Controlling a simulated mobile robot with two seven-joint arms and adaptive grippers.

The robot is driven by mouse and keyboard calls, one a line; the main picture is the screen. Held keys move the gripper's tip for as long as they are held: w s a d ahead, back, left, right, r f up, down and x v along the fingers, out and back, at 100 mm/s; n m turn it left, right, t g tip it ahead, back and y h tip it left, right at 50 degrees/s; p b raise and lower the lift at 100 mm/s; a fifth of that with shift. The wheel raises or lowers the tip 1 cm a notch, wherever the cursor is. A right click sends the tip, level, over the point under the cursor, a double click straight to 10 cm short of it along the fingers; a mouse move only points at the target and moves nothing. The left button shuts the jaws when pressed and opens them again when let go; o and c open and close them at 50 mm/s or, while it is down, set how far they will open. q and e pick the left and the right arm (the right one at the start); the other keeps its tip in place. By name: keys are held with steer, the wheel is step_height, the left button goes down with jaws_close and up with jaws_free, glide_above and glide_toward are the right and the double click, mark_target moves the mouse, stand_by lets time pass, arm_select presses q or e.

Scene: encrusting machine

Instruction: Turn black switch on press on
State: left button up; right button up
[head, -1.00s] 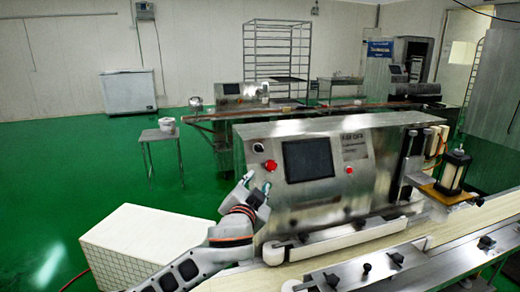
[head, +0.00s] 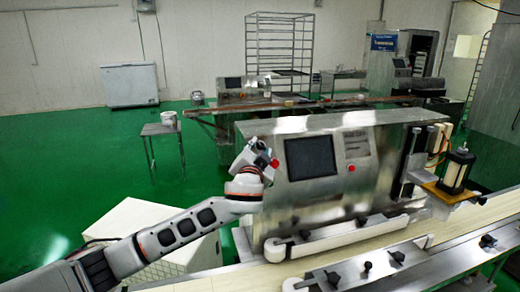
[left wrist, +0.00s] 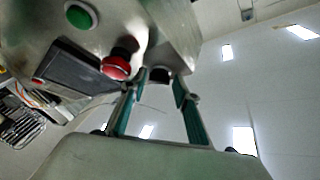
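The black switch (left wrist: 160,75) is a small dark knob on the machine's metal panel in the left wrist view. In the head view my left gripper hides it. My left gripper (head: 265,153) is at the upper left of the panel, left of the dark screen. In the left wrist view its two teal fingers (left wrist: 158,92) are spread apart, with the switch between and just beyond their tips; I cannot tell whether they touch it. A red button (left wrist: 118,65) sits beside the switch; it also shows in the head view (head: 275,163). My right gripper is not in view.
A green button (left wrist: 80,14) and the dark screen (head: 310,158) are on the same panel. Another red button (head: 352,168) is right of the screen. A conveyor (head: 330,265) runs along the machine's front. A white box (head: 125,222) stands behind my left arm.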

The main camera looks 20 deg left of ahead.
arm_select(q)
steer(key=c, duration=0.8)
steer(key=shift+c, duration=0.2)
steer(key=shift+m+h, duration=0.4)
steer(key=shift+m, duration=0.2)
steer(key=shift+a+m+g+h, duration=0.1)
steer(key=shift+m+g+h, duration=0.35)
steer(key=shift+m, duration=0.25)
steer(key=m+g, duration=0.1)
steer(key=m, duration=0.1)
steer(key=m+h, duration=0.1)
steer(key=m, duration=0.1)
steer(key=r+m+g+h, duration=0.1)
steer(key=m, duration=0.1)
steer(key=shift+w+a+g, duration=0.1)
steer(key=shift+a+g, duration=0.15)
steer(key=shift+g, duration=0.1)
steer(key=m+g, duration=0.2)
steer(key=m, duration=0.1)
steer(key=m+g, duration=0.1)
steer(key=m, duration=0.1)
steer(key=shift+w+r+h, duration=0.15)
steer(key=shift+r+h, duration=0.2)
steer(key=shift+w+d+r+m+g+y, duration=0.1)
steer(key=shift+m+g+y, duration=0.1)
steer(key=shift+m+g, duration=0.6)
steer(key=shift+w+m+g+y, duration=0.15)
steer(key=shift+m+g, duration=0.35)
steer(key=shift+m, duration=0.5)
steer(key=shift+s, duration=0.1)
